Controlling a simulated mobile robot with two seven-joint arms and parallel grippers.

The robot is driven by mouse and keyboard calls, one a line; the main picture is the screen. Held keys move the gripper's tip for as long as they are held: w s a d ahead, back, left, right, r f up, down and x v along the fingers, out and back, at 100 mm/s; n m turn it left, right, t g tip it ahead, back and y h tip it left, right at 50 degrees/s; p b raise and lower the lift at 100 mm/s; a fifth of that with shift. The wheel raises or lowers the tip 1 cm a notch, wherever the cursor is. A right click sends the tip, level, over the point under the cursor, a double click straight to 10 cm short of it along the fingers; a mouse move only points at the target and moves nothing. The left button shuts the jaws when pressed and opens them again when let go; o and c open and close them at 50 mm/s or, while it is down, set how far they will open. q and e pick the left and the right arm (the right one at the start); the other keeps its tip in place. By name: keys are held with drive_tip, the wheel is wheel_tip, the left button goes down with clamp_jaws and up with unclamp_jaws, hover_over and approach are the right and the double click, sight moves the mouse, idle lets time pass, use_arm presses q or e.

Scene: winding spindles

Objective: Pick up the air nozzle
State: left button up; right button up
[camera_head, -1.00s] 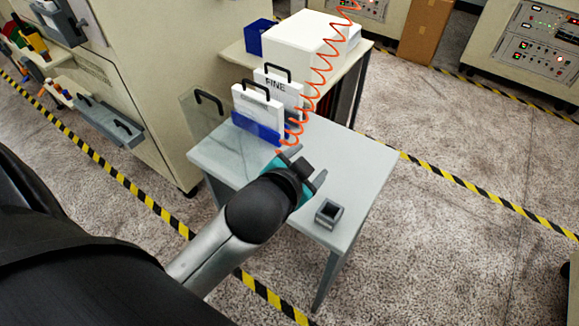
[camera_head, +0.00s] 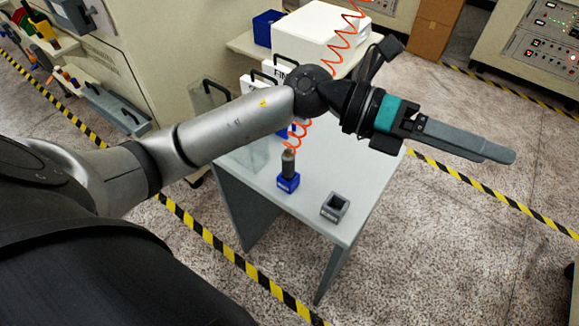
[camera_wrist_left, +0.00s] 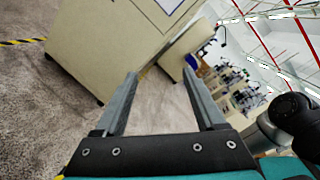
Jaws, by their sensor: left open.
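The air nozzle (camera_head: 288,165) is a dark grey cylinder standing upright in a small blue holder (camera_head: 288,184) on the grey table. The orange coiled hose (camera_head: 298,138) runs just above it, partly hidden behind my left arm. My left gripper (camera_head: 505,154) is raised and points right, beyond the table's right edge and well apart from the nozzle. In the left wrist view the left gripper (camera_wrist_left: 160,76) is open with nothing between its fingers, and the nozzle does not show. My right gripper is in neither view.
An empty grey square holder (camera_head: 335,206) stands near the right edge of the table (camera_head: 310,215). White handled cases, partly hidden by my arm, are at the back. A white box (camera_head: 318,36) is on the table behind. The floor at right is open.

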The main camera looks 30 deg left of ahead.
use_arm(q)
drive_tip(key=a+f+m+g+y, duration=0.2)
drive_tip(key=a+f+m+y, duration=0.15)
drive_tip(key=f+y, duration=0.2)
drive_tip(key=y, duration=1.2)
hover_over(288, 165)
drive_tip(key=w, duration=0.2)
wheel_tip(288, 165, down, 6)
drive_tip(key=shift+n, duration=0.25)
drive_tip(key=f, duration=0.9)
drive_tip(key=shift+s+a+f, duration=0.1)
drive_tip(key=shift+s+a, duration=0.1)
drive_tip(key=shift+s, duration=0.05)
drive_tip(key=shift+s+a+f+p, duration=0.1)
drive_tip(key=shift+f+p, duration=0.1)
drive_tip(key=shift+f, duration=1.15)
drive_tip(key=shift+a+f+p, duration=0.1)
drive_tip(key=shift+f+p, duration=0.1)
drive_tip(key=shift+f, duration=1.1)
drive_tip(key=shift+c, duration=0.4)
clamp_jaws()
